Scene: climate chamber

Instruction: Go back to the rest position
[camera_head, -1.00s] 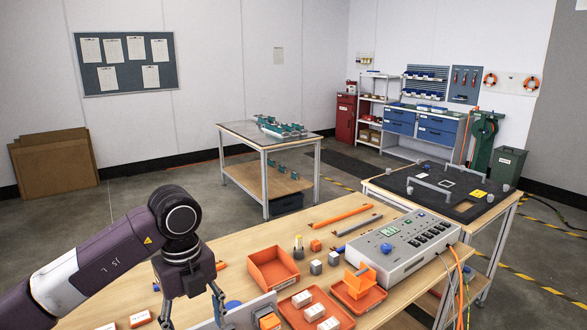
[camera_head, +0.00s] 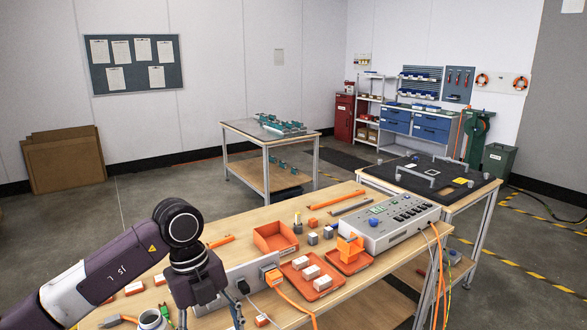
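My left arm comes in from the lower left, and my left gripper (camera_head: 210,318) hangs over the near left part of the wooden workbench (camera_head: 215,259). Its two fingers are spread apart and nothing shows between them; the tips are at or below the bottom edge of the picture. A grey panel with an orange plug (camera_head: 270,275) stands behind and to the right of the gripper. My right gripper is not in view.
The bench holds an orange bin (camera_head: 275,237), two orange trays (camera_head: 312,279) with white and orange blocks, and a grey control box (camera_head: 388,224). Orange and yellow cables (camera_head: 437,268) hang off its right edge. A black-topped table (camera_head: 440,179) stands behind.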

